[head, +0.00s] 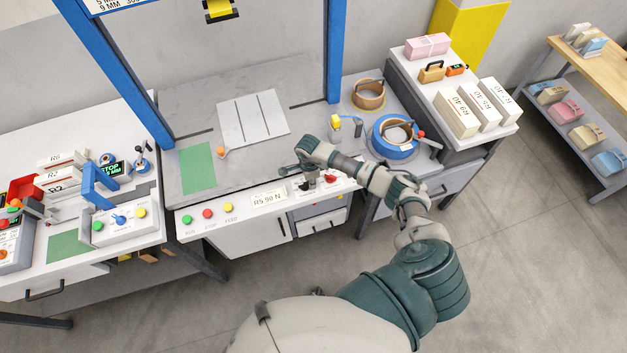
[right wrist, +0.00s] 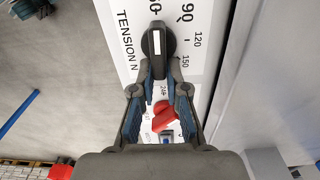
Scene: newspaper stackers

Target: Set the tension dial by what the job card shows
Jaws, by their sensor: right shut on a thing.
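The job card (head: 268,199) on the front edge of the bench reads "R5 90 N". The tension dial (right wrist: 157,42) is a black knob with a white line on a white panel marked "TENSION N". In the right wrist view its line runs up toward a partly cut-off label, with 90, 120 and 150 to the right. My right gripper (right wrist: 159,75) is shut on the knob, its fingertips at the knob's lower end. In the head view my right gripper (head: 309,178) is over the front panel and mostly hides the dial. My left gripper is not in view.
A red switch (right wrist: 165,118) sits below the dial, between my fingers in the wrist view. Green, red and yellow buttons (head: 207,213) line the front panel. A white sheet (head: 253,119) lies on the bench.

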